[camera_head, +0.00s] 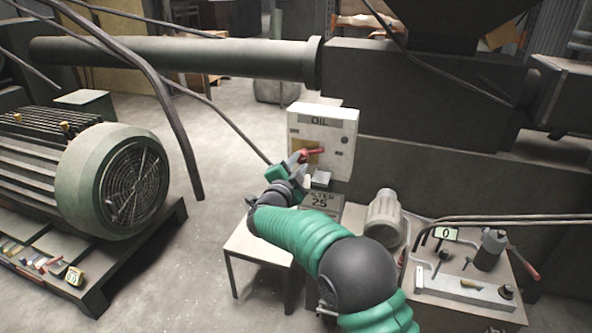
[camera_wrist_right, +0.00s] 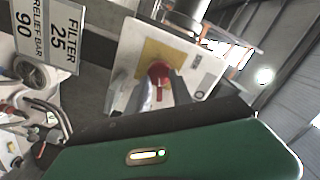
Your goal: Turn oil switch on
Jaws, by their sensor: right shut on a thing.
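The oil switch box (camera_head: 340,128) is a pale panel labelled OIL, mounted on the dark machine in the middle of the head view. It also shows tilted in the right wrist view (camera_wrist_right: 207,62). Its red handle (camera_head: 312,153) sits on a yellow plate (camera_wrist_right: 170,50). In the right wrist view the red handle (camera_wrist_right: 159,74) lies between the fingers. My right gripper (camera_head: 297,160) is shut on the red handle, and its fingers (camera_wrist_right: 163,92) partly hide it. The handle's exact angle is hard to tell. My left gripper is not in view.
A sign reading FILTER 25 (camera_head: 322,202) stands just below the switch box. A large green motor (camera_head: 125,185) is at left. Dark cables hang across the upper left.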

